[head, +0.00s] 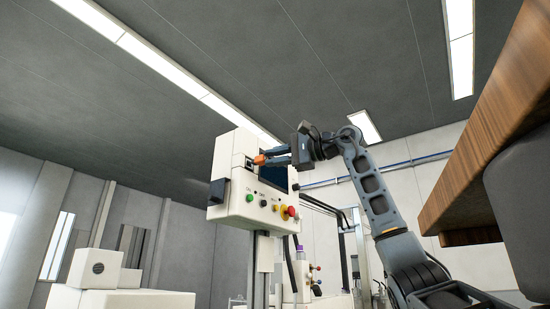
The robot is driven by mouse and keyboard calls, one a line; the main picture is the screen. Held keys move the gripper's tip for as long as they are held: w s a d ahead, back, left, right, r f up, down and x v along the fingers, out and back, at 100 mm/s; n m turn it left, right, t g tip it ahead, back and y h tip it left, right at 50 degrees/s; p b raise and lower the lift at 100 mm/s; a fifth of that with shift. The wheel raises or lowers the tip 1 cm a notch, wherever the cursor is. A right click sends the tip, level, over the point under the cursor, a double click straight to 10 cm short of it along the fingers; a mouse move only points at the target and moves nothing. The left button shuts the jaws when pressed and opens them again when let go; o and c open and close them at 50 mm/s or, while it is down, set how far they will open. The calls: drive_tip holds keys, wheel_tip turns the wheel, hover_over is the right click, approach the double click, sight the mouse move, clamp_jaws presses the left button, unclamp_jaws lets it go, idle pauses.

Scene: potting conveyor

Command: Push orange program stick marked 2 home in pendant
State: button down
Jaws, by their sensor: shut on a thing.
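The pendant (234,211) is a white box on a post, with a dark screen (272,177) and coloured buttons along its lower front. An orange program stick (259,159) is at the pendant's upper left front, by a small port area. My gripper (266,156) reaches in from the right and is shut on the stick. The stick points at the pendant. How deep it sits in the port is too small to tell, and its mark cannot be read.
A wooden shelf edge (490,140) hangs at the right. White machine boxes (100,270) stand lower left. Free air surrounds the pendant's left side.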

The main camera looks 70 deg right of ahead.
drive_tip(key=shift+w+d, duration=0.15)
drive_tip(key=shift+w, duration=0.5)
drive_tip(key=shift+w+d, duration=0.15)
drive_tip(key=shift+w, duration=0.5)
drive_tip(key=c, duration=0.9)
unclamp_jaws()
drive_tip(key=s+b, duration=0.2)
drive_tip(key=s, duration=0.5)
drive_tip(key=shift+s+a, duration=0.15)
drive_tip(key=shift+s, duration=0.25)
